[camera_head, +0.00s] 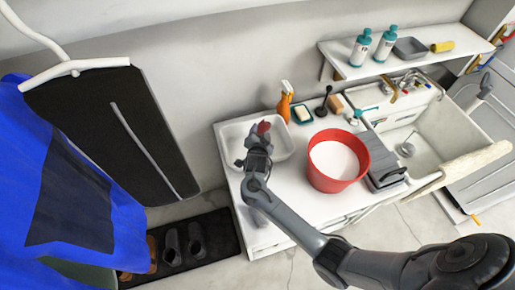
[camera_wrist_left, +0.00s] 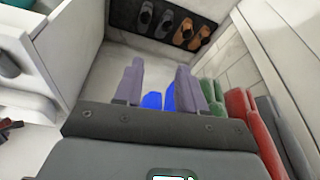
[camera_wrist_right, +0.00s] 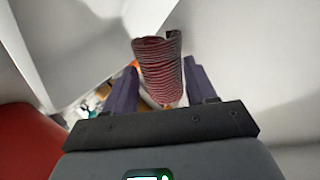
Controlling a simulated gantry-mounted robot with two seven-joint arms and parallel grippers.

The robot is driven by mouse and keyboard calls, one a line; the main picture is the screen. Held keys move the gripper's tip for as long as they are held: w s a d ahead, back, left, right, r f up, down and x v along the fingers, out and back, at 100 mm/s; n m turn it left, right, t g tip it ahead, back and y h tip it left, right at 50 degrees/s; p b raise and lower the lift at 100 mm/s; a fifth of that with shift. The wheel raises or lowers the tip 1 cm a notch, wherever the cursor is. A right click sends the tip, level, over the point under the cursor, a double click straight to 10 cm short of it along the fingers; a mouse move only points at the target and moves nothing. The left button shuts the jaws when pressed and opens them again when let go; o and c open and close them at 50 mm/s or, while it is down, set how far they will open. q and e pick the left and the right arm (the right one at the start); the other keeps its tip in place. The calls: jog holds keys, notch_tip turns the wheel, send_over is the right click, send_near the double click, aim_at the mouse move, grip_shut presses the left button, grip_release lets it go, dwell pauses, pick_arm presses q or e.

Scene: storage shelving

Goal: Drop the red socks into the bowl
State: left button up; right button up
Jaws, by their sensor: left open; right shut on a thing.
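My right gripper (camera_head: 260,142) is shut on the red socks (camera_head: 263,127), above the white basin on the counter. In the right wrist view the socks (camera_wrist_right: 158,70) are a red-striped roll held upright between the purple fingers of the right gripper (camera_wrist_right: 161,88). The bowl (camera_head: 322,180), a red round container with a white inside, stands on the counter to the right of the gripper. Part of its red wall (camera_wrist_right: 28,140) shows at the left of the right wrist view. My left gripper (camera_wrist_left: 157,82) is open and empty in the left wrist view and is not seen in the head view.
The white basin (camera_head: 230,148) sits at the counter's left end. An orange spray bottle (camera_head: 285,106) and small items stand behind. A grey folded item (camera_head: 383,168) is right of the bowl. Blue clothing (camera_head: 50,180) hangs at left; shoes (camera_head: 172,246) lie on a dark floor mat.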

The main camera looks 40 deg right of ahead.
jog(key=o, duration=1.1)
jog(key=shift+o, duration=0.2)
jog(key=v, duration=1)
jog(key=shift+s+a, duration=0.25)
jog(key=shift+a, duration=0.05)
jog(key=shift+r, duration=0.1)
